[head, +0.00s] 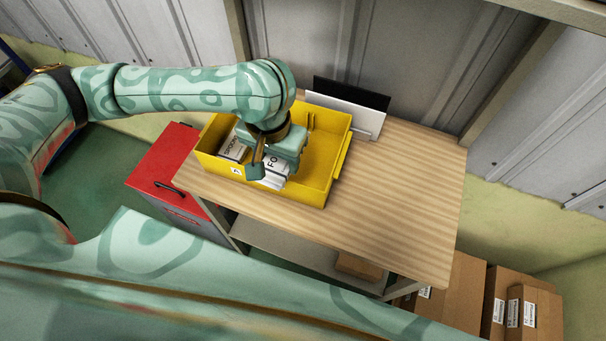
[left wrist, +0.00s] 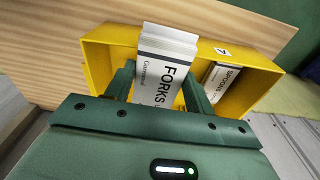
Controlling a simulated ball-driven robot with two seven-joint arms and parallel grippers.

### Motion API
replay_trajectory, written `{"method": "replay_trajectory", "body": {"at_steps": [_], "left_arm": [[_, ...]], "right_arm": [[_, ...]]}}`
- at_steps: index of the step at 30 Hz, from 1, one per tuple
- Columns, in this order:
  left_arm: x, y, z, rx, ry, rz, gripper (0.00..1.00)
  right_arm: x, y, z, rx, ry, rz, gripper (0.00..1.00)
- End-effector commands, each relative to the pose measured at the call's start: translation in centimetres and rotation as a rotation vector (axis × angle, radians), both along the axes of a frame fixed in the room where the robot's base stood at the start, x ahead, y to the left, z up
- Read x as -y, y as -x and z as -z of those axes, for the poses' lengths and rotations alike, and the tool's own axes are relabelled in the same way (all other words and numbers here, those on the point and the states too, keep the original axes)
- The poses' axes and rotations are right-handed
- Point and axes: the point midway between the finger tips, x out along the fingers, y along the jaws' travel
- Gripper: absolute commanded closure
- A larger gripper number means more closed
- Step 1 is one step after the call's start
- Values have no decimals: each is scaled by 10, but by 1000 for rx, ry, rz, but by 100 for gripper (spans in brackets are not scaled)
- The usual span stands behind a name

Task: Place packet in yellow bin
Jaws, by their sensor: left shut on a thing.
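The yellow bin (head: 318,160) stands on the wooden table, and it also shows in the left wrist view (left wrist: 96,58). My left gripper (head: 268,172) is over the bin and shut on a white packet (head: 276,168) marked FORKS. The left wrist view shows the forks packet (left wrist: 165,70) between the two fingers (left wrist: 158,90), tilted across the bin's edge. How deep it sits in the bin I cannot tell. A second packet (head: 233,150), marked SPOONS, lies in the left part of the bin, and it shows in the left wrist view (left wrist: 220,85). My right gripper is not in view.
The wooden table (head: 400,210) is clear right of the bin. A white and black panel (head: 345,108) stands behind the bin. A red cabinet (head: 160,160) is at the table's left. Cardboard boxes (head: 525,310) stand on the floor at the right.

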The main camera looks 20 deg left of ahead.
Motion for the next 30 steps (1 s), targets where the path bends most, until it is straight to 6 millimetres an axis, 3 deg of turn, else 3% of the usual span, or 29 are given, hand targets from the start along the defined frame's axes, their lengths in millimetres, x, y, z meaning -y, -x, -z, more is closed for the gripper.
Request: {"method": "replay_trajectory", "body": {"at_steps": [4,8,17,24,30], "left_arm": [[21,-8,29,-3,1,0,76],[33,-12,46,-7,0,0,91],[46,-17,60,-6,-1,-1,91],[50,-20,97,-6,0,0,92],[49,-21,93,-1,-2,-2,91]], "right_arm": [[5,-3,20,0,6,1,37],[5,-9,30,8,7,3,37],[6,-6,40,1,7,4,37],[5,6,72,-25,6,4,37],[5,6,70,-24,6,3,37]]}}
